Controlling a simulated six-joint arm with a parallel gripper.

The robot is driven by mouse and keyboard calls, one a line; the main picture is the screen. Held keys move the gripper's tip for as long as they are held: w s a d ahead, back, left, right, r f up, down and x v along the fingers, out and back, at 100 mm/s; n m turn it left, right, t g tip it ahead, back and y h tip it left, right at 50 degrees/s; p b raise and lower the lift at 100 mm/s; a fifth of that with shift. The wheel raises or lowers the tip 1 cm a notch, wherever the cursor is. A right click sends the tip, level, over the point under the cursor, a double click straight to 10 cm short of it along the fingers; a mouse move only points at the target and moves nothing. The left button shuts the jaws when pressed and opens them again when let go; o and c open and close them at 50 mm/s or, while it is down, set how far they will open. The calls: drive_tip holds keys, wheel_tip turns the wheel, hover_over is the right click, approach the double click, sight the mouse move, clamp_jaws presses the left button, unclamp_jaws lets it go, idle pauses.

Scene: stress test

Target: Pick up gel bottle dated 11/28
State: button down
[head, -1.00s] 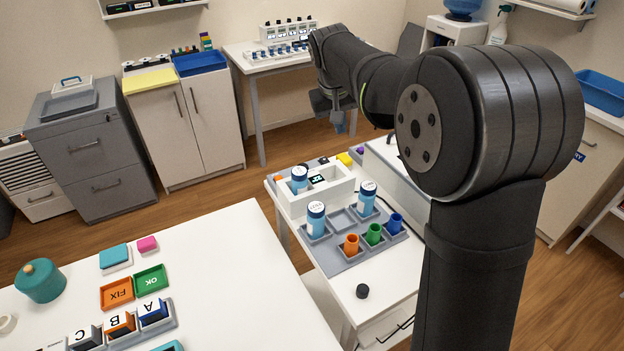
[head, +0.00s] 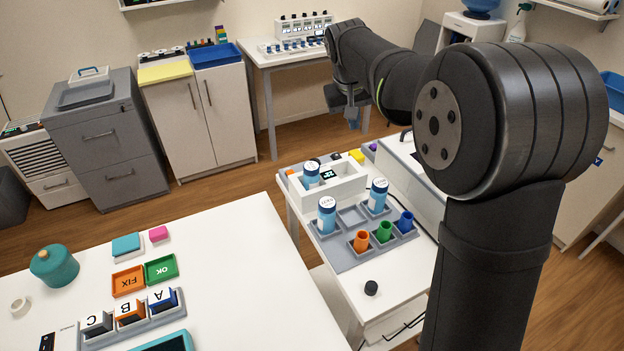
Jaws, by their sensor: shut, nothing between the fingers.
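Three blue bottles with dark or white caps are on the small side table. One bottle (head: 312,174) stands in the white holder (head: 345,188). A second bottle (head: 327,216) stands in the left part of the grey tray (head: 348,262), and a third bottle (head: 377,196) stands at its back right. The cap and label writing is too small to read, so I cannot tell which is dated 11/28. My gripper (head: 353,122) is shut and empty, hanging in the air above and behind the bottles, pointing down.
Orange (head: 361,241), green (head: 384,232) and blue (head: 405,222) cups stand along the tray's front. A black knob (head: 371,288) lies on the table's near part. A white table (head: 225,260) at left holds coloured trays and lettered blocks. My arm fills the right side.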

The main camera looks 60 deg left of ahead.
drive_tip(key=c, duration=0.8)
unclamp_jaws()
drive_tip(key=shift+o, duration=0.2)
wheel_tip(320, 180, up, 3)
drive_tip(key=n+g+h, duration=0.2)
drive_tip(key=n+g, duration=0.1)
drive_tip(key=n, duration=0.1)
hover_over(311, 166)
wheel_tip(311, 166, down, 11)
drive_tip(key=shift+a+r, duration=0.1)
drive_tip(key=shift+f, duration=3.05)
